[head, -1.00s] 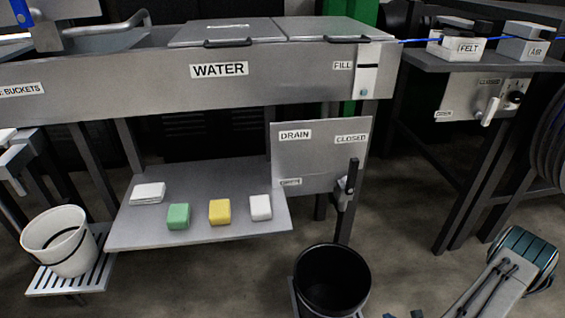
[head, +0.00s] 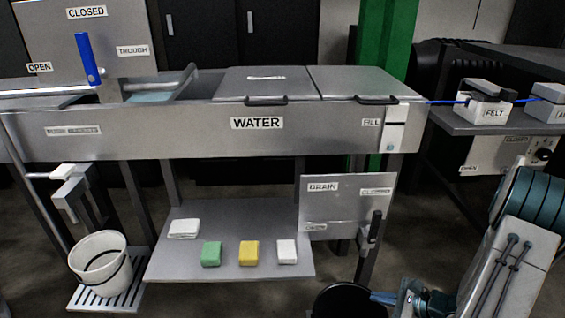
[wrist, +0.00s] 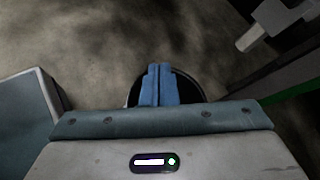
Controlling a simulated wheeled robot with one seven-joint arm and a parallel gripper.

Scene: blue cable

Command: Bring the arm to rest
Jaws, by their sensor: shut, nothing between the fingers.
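My gripper (wrist: 159,78) shows in the wrist view as two blue fingers pressed together, with nothing between them. Behind them in that view are the black bucket (wrist: 188,90) and the grey floor. In the head view my gripper (head: 383,298) is low at the right of centre, by the rim of the black bucket (head: 345,300). Whether it touches the bucket I cannot tell. My arm rises from there to the right edge of the head view.
A drain panel (head: 340,205) with a dark lever stands just left of my arm. A low shelf (head: 190,262) holds green, yellow and white blocks. A white bucket (head: 98,262) stands on a slatted stand at left. A dark table (head: 450,122) is behind my arm.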

